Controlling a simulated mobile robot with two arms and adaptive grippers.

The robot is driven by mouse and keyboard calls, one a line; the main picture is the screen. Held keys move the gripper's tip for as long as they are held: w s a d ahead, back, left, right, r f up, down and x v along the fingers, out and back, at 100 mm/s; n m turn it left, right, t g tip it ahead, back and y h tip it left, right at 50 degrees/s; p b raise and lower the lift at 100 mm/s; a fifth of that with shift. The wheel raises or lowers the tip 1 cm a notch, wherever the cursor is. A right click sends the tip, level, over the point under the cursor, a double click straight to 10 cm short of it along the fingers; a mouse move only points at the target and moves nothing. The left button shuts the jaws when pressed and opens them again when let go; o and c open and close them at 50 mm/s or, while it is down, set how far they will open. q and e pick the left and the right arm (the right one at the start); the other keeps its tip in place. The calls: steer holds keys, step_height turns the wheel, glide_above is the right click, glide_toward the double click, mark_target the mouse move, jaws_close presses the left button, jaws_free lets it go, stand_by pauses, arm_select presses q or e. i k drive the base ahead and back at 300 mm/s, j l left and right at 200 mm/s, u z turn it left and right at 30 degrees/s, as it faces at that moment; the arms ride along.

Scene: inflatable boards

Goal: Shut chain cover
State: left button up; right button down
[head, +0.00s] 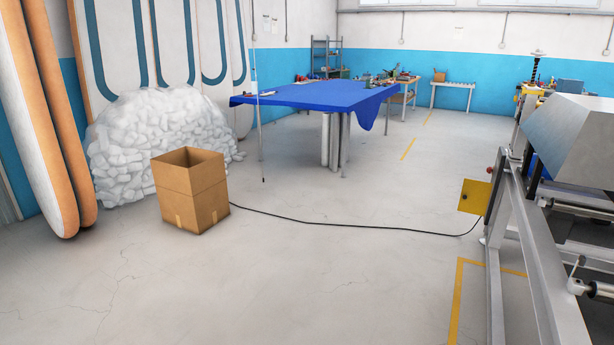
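A yellow panel (474,197) stands out to the left from the grey metal frame of a machine (523,240) at the right edge of the head view. It looks like a small hinged cover standing open, but I cannot tell for sure that it is the chain cover. A dark cable runs along the floor to the machine's frame just below it. No chain can be made out. The right part of the machine is cut off by the picture's edge. Neither of my grippers is in view.
An open cardboard box (192,200) stands on the floor at left, before a white heap (150,140) and tall boards (45,110). The black cable (330,225) crosses the floor from near the box. A blue-covered table (320,95) stands behind. The middle floor is otherwise clear.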

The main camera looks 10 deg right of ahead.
mark_target(475, 197)
steer(key=i+l+z, duration=0.1)
steer(key=i+z, duration=0.25)
steer(key=i, duration=0.3)
steer(key=i+z, duration=0.35)
steer(key=i, duration=0.3)
steer(key=i+j+z, duration=0.35)
steer(key=i, duration=0.3)
steer(key=i+z, duration=0.25)
steer(key=i, duration=1.6)
steer(key=j, duration=0.1)
